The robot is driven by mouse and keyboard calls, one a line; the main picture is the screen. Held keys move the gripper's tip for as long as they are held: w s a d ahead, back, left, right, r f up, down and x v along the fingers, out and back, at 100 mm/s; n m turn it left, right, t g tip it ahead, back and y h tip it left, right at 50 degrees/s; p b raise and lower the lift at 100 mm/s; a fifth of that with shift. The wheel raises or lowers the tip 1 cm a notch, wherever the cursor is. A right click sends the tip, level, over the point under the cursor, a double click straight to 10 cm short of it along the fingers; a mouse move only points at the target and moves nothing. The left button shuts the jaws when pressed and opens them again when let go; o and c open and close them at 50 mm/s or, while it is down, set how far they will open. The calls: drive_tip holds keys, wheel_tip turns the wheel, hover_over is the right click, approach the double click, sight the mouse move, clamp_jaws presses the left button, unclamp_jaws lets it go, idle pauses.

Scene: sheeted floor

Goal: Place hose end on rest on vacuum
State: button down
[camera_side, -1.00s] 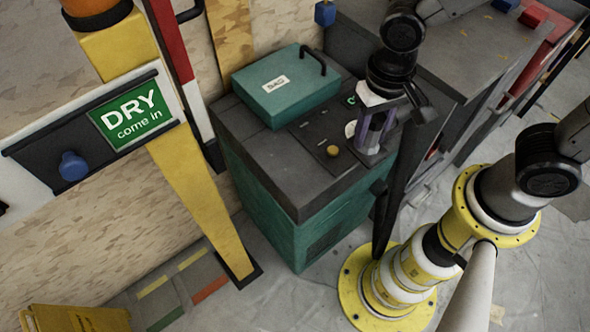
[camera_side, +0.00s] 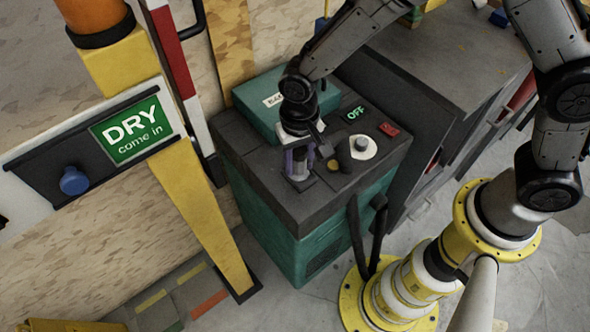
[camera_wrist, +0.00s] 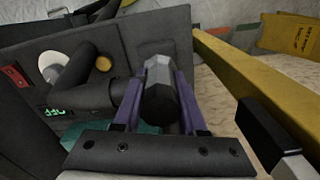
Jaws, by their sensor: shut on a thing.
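The vacuum (camera_side: 300,235) is a teal box with a dark grey top, on the floor at the picture's middle. My gripper (camera_side: 298,160) points down over the top's front left part. In the wrist view, its purple fingers (camera_wrist: 158,90) are shut on a grey, faceted hose end (camera_wrist: 161,100). A dark tube joins it from the left. The black hose (camera_side: 360,240) hangs in a bend beside the vacuum's front right side. A small square plate (camera_side: 299,182) shows just under the fingers, possibly the rest; I cannot tell whether the hose end touches it.
On the vacuum's top are a teal BAG lid (camera_side: 268,108), an OFF display (camera_side: 355,113), a red switch (camera_side: 389,129), a dial (camera_side: 362,148) and a yellow button (camera_side: 334,165). A yellow post (camera_side: 205,220) stands left; a grey cabinet (camera_side: 450,60) stands behind right.

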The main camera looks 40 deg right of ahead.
sight(295, 173)
drive_tip(key=shift+w+a+f, duration=0.2)
drive_tip(key=shift+w+f, duration=0.1)
drive_tip(key=shift+f, duration=0.05)
drive_tip(key=shift+w+f, duration=0.1)
drive_tip(key=shift+f, duration=1.55)
drive_tip(key=shift+f, duration=0.1)
drive_tip(key=shift+c, duration=2.3)
unclamp_jaws()
